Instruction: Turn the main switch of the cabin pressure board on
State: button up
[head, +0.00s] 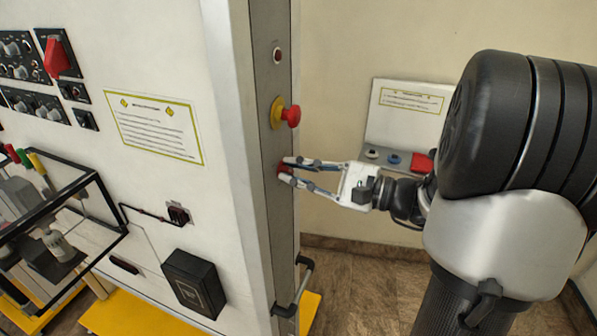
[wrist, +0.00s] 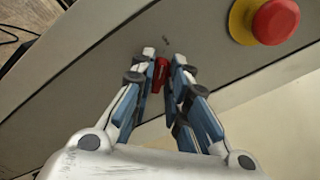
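The main switch is a small red knob (head: 284,168) on the grey side panel of the tall cabinet, below a red emergency button on a yellow base (head: 285,113). In the wrist view the red knob (wrist: 160,75) lies between the two fingertips. My gripper (head: 288,171) reaches in from the right, with its fingers on either side of the knob. In the wrist view the fingertips (wrist: 161,68) sit close along both sides of the knob. Whether they press on it is not clear. The fingers partly hide the knob in both views.
The emergency button (wrist: 274,20) is close by at the upper right of the wrist view. A small red button (head: 277,55) is higher on the panel, and a black handle (head: 297,290) is below. A wall box (head: 400,120) with coloured controls stands behind my gripper.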

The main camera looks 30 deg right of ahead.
grip_shut()
jog(key=shift+r+m+p, duration=0.1)
jog(key=shift+m+p, duration=0.2)
jog(key=shift+p, duration=0.2)
jog(key=m+p, duration=0.4)
jog(key=p, duration=0.1)
jog(key=m+p, duration=0.4)
jog(key=shift+w+d+r+p, duration=0.1)
jog(key=shift+d+r+p, duration=0.1)
jog(key=shift+p, duration=0.15)
jog(key=m+p, duration=0.5)
jog(key=shift+w+m+p, duration=0.1)
jog(key=shift+m+p, duration=0.2)
jog(key=shift+p, duration=0.05)
jog(key=shift+d+f+m+p, duration=0.1)
jog(key=shift+f+m+p, duration=0.05)
jog(key=shift+m+p, duration=0.7)
jog(key=shift+d+f+m+p, duration=0.1)
jog(key=shift+m+p, duration=0.65)
jog(key=shift+m, duration=0.2)
jog(key=shift+f, duration=0.1)
